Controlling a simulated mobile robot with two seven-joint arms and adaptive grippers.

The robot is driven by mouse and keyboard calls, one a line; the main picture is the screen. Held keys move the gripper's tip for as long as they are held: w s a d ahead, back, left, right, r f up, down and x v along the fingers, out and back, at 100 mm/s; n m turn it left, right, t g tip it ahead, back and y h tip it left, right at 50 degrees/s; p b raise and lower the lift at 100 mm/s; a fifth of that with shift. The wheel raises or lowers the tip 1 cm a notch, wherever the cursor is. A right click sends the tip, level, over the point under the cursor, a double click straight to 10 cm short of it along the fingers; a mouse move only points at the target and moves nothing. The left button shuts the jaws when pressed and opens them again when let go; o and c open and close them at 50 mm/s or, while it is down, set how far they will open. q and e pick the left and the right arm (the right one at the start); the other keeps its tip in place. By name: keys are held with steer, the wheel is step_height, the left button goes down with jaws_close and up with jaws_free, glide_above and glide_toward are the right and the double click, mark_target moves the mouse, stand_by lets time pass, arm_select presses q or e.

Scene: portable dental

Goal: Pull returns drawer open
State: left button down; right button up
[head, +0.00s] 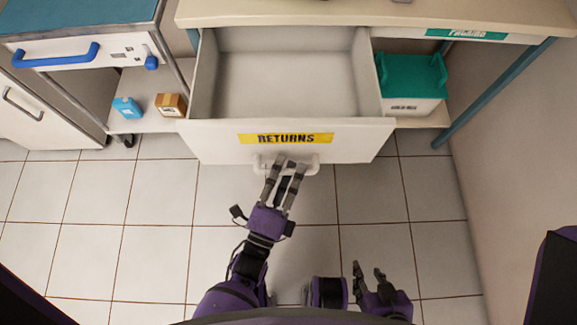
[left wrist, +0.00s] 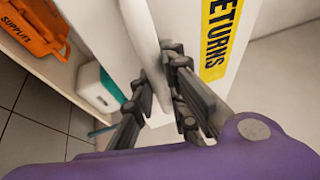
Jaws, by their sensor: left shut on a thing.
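The returns drawer (head: 215,144) is a white drawer with a yellow RETURNS label (head: 286,138). It stands pulled out from the desk, and its empty inside shows. Its white bar handle (head: 308,168) is on the front below the label. My left gripper (head: 287,168) is shut on the handle; in the left wrist view its fingers (left wrist: 163,85) lie on both sides of the white bar (left wrist: 148,40). My right gripper (head: 368,272) is apart from the drawer, low in the picture over the floor, with its fingers spread and nothing between them.
A white box with a teal lid (head: 412,85) sits on the shelf right of the drawer. A blue box (head: 127,107) and a brown box (head: 171,104) sit on the left shelf. A cart with a blue handle (head: 56,60) stands left. The tiled floor in front is clear.

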steer(key=shift+w+a+r, duration=0.1)
steer(key=shift+w+r, duration=0.15)
steer(key=shift+w, duration=0.15)
arm_select(q)
steer(key=c, duration=1.7)
jaws_free()
arm_select(e)
steer(key=shift+s+f, duration=0.15)
steer(key=shift+s, duration=0.05)
arm_select(q)
steer(key=shift+r, duration=0.1)
arm_select(e)
steer(key=shift+s, duration=0.1)
